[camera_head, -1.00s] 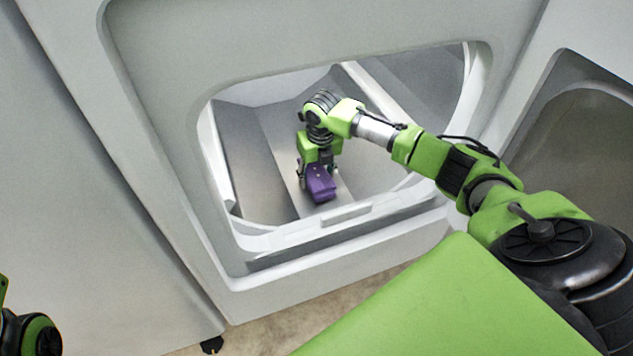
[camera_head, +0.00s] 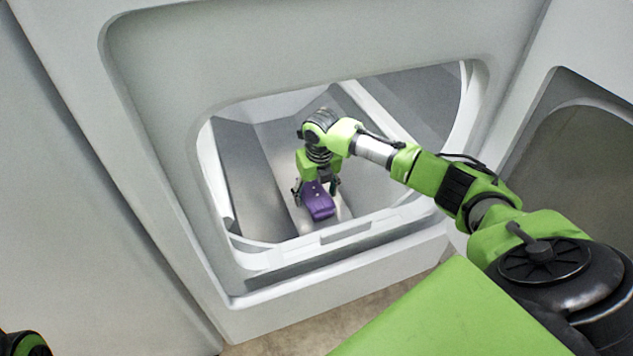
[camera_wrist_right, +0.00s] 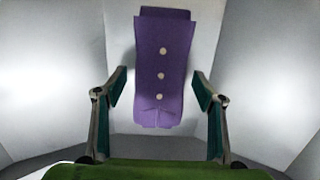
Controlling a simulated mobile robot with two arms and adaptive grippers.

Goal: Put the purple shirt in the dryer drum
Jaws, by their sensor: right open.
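The purple shirt (camera_head: 319,204) lies folded on the metal floor inside the dryer drum (camera_head: 262,165). It also shows in the right wrist view (camera_wrist_right: 162,80), with a row of light buttons down its front. My right gripper (camera_head: 316,190) is inside the drum, just above the shirt. In the right wrist view its two fingers (camera_wrist_right: 160,92) are spread apart on either side of the shirt, with a gap on each side. Only part of my left arm shows at the bottom left corner of the head view, and its gripper is out of frame.
The dryer's opening has a pale rim (camera_head: 345,232) that runs close under my right arm. A second machine with a rounded opening (camera_head: 590,165) stands on the right. Brown floor (camera_head: 290,325) shows below the dryer.

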